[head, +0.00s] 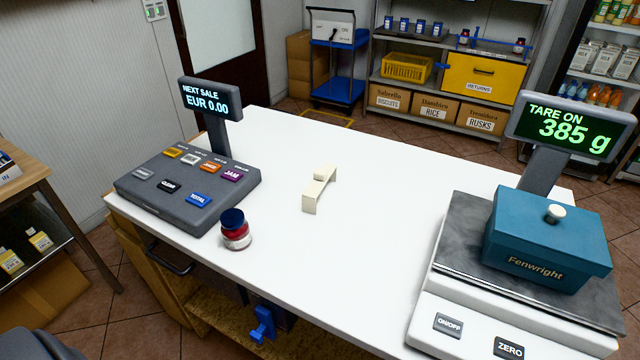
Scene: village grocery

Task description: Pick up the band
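A cream-coloured angled strip (320,190) lies on the white counter (385,215), near its middle. It looks like the band, with one long arm and a bent, raised near end; no other band shows. It stands apart from the things around it. Neither of my grippers is in view.
A small red jar with a dark blue lid (236,230) stands left of the strip, near the front edge. A till (190,185) is at the left. A scale (465,290) at the right bears a teal lidded box (545,245) and reads 385 g. The counter around the strip is clear.

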